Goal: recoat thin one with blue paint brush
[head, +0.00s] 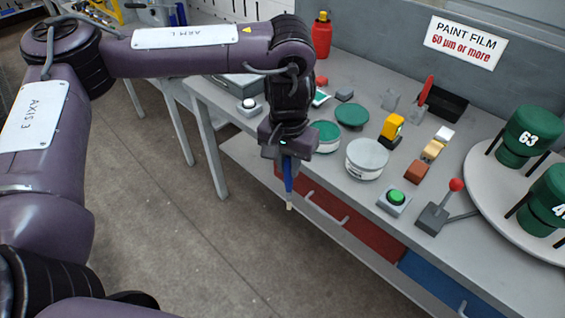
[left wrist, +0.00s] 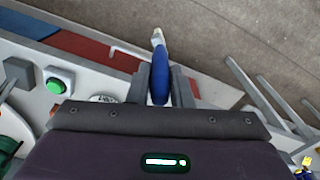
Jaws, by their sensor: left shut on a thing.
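My left gripper (head: 288,160) is shut on a blue-handled brush (head: 288,178) beyond the front edge of the bench, over the drawers and floor. The brush points down, with a pale tip. In the left wrist view the blue handle (left wrist: 159,84) sits between the two fingers. Two green cylinders stand on a round turntable (head: 483,178) at the right: one marked 63 (head: 530,135), and one nearer (head: 549,200) whose number starts with 4 and is cut off by the picture edge. An open can of green paint (head: 325,136) stands just right of the gripper.
A closed grey-topped can (head: 367,157), green lid (head: 351,115), yellow device (head: 392,126), green button (head: 396,197) and red-knobbed lever (head: 440,208) crowd the bench. A sign (head: 465,43) reads "60 µm or more". A red bottle (head: 322,36) stands behind. Floor at left is clear.

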